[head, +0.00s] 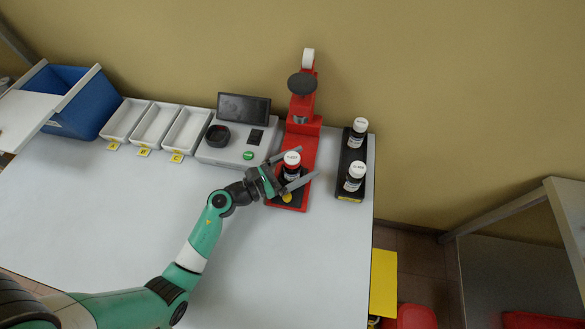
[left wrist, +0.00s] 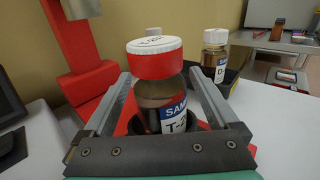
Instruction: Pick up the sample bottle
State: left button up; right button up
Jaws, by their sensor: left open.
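The sample bottle (head: 292,165) stands upright on the base of the red press-like stand (head: 303,140). It has a red and white cap and a dark body with a label. In the left wrist view the sample bottle (left wrist: 160,95) is between the fingers, with its label partly in sight. My left gripper (head: 302,168) is open, one finger on each side of the bottle. I cannot tell whether either finger touches it. In the left wrist view the gripper (left wrist: 162,90) also straddles it. My right gripper is not in view.
Two white-capped bottles (head: 355,177) stand in a black rack (head: 346,184) to the right. An analyser with a screen (head: 244,108) and white trays (head: 155,126) are to the left, with a blue bin (head: 84,115) beyond. The front of the table (head: 100,230) is clear.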

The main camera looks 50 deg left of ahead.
aim_at(299, 157)
pick_arm(q)
jog(key=shift+w, duration=0.2)
grip_shut()
dwell(0.3)
jog(key=shift+r+p, duration=0.5)
jog(key=shift+r, duration=0.05)
notch_tip(299, 157, up, 3)
jog(key=shift+s+p, duration=0.1)
jog(key=shift+p, duration=1)
jog(key=s+r+p, duration=0.5)
jog(key=s+r, duration=0.4)
jog(key=s, duration=0.5)
jog(key=shift+d, duration=0.2)
